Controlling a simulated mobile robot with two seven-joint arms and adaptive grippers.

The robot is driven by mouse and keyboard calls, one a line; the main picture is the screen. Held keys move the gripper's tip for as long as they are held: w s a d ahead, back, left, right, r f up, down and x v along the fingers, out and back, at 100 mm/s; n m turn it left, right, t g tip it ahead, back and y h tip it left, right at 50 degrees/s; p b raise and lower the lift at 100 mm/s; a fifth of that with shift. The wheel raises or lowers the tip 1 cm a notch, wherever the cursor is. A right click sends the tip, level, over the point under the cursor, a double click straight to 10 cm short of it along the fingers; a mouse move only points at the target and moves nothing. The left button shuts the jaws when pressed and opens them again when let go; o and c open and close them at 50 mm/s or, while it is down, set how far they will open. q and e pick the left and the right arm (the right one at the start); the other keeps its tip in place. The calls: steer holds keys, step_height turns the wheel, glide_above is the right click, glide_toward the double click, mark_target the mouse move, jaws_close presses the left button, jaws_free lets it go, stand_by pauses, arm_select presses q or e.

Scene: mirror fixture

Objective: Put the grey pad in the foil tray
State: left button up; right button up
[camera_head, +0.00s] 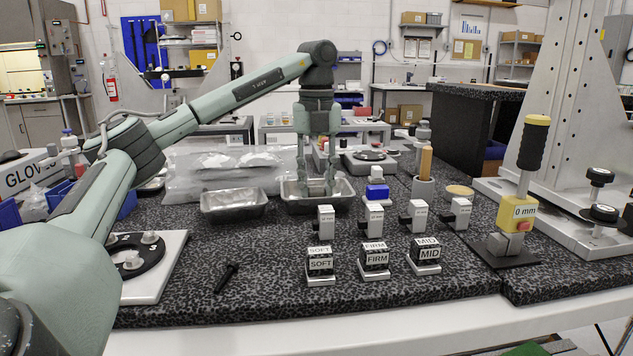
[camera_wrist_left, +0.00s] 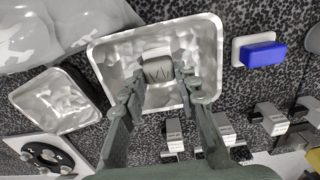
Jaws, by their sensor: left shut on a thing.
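My left gripper (camera_head: 317,186) points straight down over the right-hand foil tray (camera_head: 346,196). In the left wrist view the gripper (camera_wrist_left: 160,88) is shut on the grey pad (camera_wrist_left: 158,71), which sits between its fingertips. The pad shows within the outline of the silver, crinkled foil tray (camera_wrist_left: 108,56); whether it touches the tray floor I cannot tell. In the head view I cannot make out the pad behind the fingers. My right gripper is not in view.
A second foil tray (camera_head: 233,203) stands just left. A blue pad (camera_head: 377,191) on a white base is at the right. Labelled SOFT, FIRM and MID blocks (camera_head: 376,259) stand in front. A yellow-and-black handled tool (camera_head: 524,185) stands further right.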

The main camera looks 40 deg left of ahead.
mark_target(317, 189)
arm_select(q)
steer(key=o, duration=1.1)
steer(key=shift+f, duration=0.1)
steer(key=shift+o, duration=0.2)
step_height(317, 189, up, 12)
